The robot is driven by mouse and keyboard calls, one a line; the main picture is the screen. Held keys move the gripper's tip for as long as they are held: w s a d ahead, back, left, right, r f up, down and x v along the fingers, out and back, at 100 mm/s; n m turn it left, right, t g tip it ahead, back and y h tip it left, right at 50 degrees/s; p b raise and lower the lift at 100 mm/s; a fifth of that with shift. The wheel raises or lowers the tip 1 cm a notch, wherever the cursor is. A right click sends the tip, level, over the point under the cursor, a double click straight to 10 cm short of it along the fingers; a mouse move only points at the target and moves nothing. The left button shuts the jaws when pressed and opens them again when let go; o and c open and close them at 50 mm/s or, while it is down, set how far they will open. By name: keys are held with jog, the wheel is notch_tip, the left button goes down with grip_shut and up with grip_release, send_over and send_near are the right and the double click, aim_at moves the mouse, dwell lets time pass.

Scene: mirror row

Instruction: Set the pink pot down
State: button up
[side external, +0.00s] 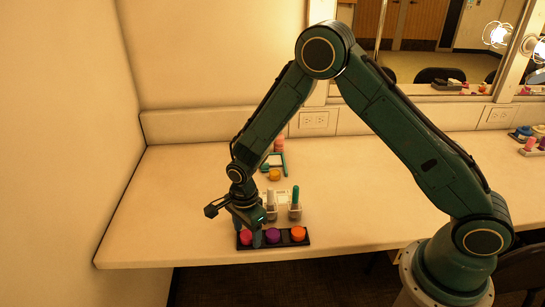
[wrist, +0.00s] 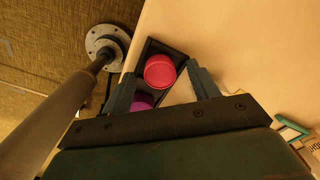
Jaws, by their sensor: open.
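The pink pot (side external: 246,238) stands at the left end of a black tray (side external: 285,243) near the table's front edge. It also shows in the wrist view (wrist: 160,71), inside the dark tray (wrist: 150,47), its round top facing the camera. My gripper (side external: 248,231) is low over that end of the tray. Its fingers are apart, one on either side of the pink pot, and in the wrist view gaps show between them and the pot. A purple pot (side external: 272,236) and an orange pot (side external: 299,234) stand to its right; the purple one is partly hidden in the wrist view.
Behind the tray stand two small holders, one with a pale tube (side external: 270,198) and one with a teal tube (side external: 295,197). A yellow-orange pot (side external: 274,175), a green frame (side external: 281,160) and a pink item (side external: 279,144) are farther back. The table (side external: 160,205) is clear on the left.

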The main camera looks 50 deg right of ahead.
aim_at(247, 234)
dwell(0.3)
jog(key=c, duration=1.1)
jog(key=shift+r, duration=0.15)
jog(key=shift+c, duration=0.2)
notch_tip(247, 234, up, 20)
dwell(0.4)
